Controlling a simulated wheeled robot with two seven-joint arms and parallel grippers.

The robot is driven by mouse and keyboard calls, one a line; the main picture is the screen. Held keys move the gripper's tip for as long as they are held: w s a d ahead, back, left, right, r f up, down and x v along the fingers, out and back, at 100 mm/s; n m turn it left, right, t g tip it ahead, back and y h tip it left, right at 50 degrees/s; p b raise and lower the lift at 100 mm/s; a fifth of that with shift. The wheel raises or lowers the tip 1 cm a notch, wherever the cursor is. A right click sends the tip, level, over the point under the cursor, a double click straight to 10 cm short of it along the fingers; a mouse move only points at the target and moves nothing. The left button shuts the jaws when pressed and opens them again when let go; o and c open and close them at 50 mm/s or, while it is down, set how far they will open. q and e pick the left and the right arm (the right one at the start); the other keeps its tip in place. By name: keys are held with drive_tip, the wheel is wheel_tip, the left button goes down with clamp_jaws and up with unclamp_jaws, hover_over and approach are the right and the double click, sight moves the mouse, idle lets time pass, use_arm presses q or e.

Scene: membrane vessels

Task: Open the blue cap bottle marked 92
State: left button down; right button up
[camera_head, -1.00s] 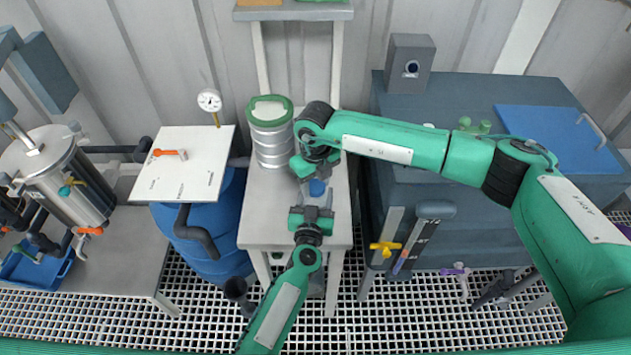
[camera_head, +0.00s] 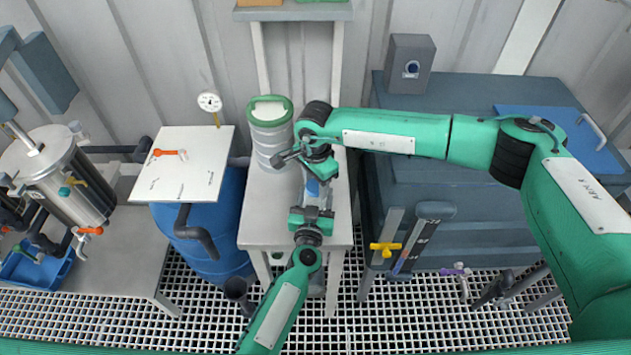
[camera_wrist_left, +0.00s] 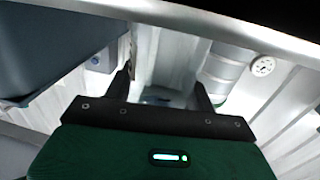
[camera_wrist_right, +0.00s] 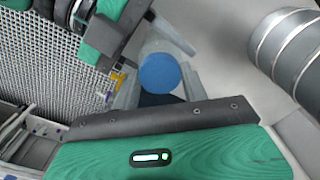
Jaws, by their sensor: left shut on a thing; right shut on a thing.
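A bottle with a blue cap (camera_head: 312,187) is between my two grippers, over the narrow pale table. The blue cap also shows as a round disc in the right wrist view (camera_wrist_right: 160,73), between the fingers of my right gripper (camera_head: 318,172), which is shut on it from above. My left gripper (camera_head: 311,212) comes from the front and is shut on the bottle, whose body is largely hidden by the grippers. In the left wrist view its fingers (camera_wrist_left: 162,92) stand apart around a pale shape. No marking 92 is readable. I cannot tell whether the cap is loose.
A silver canister with a green rim (camera_head: 270,135) stands close left of my right gripper on the narrow table (camera_head: 262,215). A blue drum with a white board (camera_head: 185,170) is further left. A dark grey cabinet (camera_head: 470,95) is on the right.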

sight(316, 185)
drive_tip(key=shift+n, duration=0.7)
drive_tip(key=shift+r, duration=0.2)
drive_tip(key=shift+r, duration=0.95)
drive_tip(key=shift+r, duration=0.1)
drive_tip(key=shift+r, duration=1.9)
use_arm(q)
drive_tip(key=shift+c, duration=2.1)
unclamp_jaws()
